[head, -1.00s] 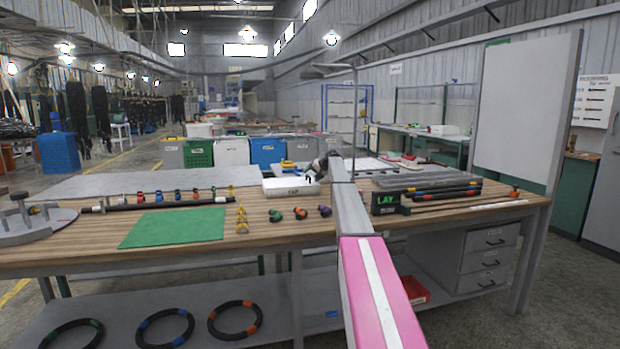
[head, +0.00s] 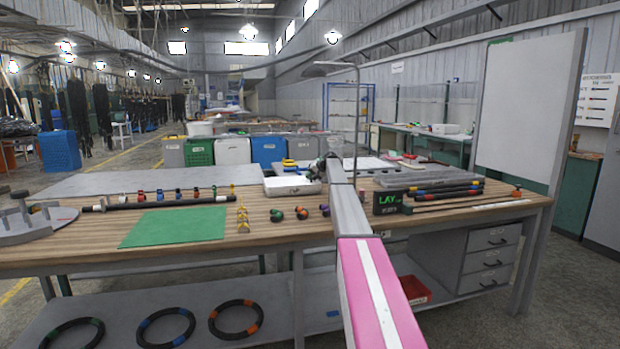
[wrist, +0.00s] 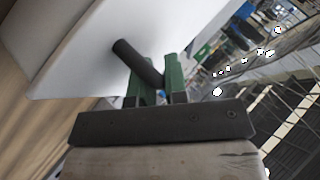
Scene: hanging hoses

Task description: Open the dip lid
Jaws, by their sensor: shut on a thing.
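The dip box (head: 290,188) is a low white box at the back edge of the bench's middle. My gripper (head: 314,171) is at its right end, small and partly hidden by my arm in the head view. In the wrist view, the green fingers of my gripper (wrist: 155,82) are shut on a short black bar handle (wrist: 132,57). The handle stands out from a smooth white panel, the dip lid (wrist: 75,55), which looks tilted in that view. How far the lid is raised from the box is too small to tell.
A green mat (head: 173,228) and several coloured fittings (head: 277,215) lie left of my arm. A black hose on a rack (head: 150,205) lies behind the mat. Yellow pieces (head: 289,163) sit behind the box.

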